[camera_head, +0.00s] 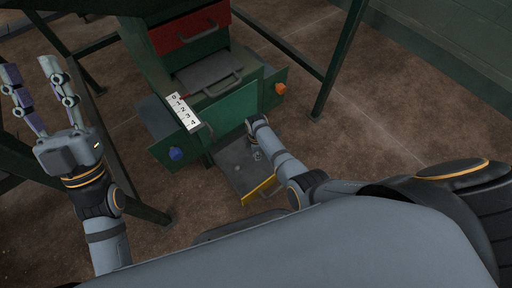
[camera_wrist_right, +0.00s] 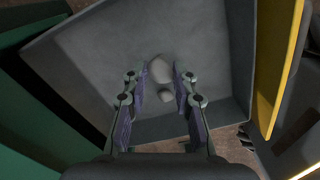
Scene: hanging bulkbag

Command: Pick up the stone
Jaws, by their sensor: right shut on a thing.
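A pale, rounded stone (camera_wrist_right: 160,70) sits between the fingertips of my right gripper (camera_wrist_right: 161,75) in the right wrist view. The two fingers are closed against its sides. A smaller pale stone (camera_wrist_right: 165,97) shows just below it in that view, between the fingers. Both are seen against the grey inside of a shallow tray (camera_wrist_right: 215,45). In the head view the right arm reaches down to this tray (camera_head: 232,160), and its fingers are hard to make out. My left gripper (camera_head: 29,70) is open and empty at the left, fingers pointing up.
A green machine (camera_head: 235,118) stands behind the tray, with a red drawer (camera_head: 190,30), a numbered white strip (camera_head: 183,111), a blue knob (camera_head: 175,153) and an orange knob (camera_head: 280,88). A yellow edge (camera_head: 259,190) borders the tray. Green frame posts (camera_head: 338,60) stand around. Brown floor is clear at right.

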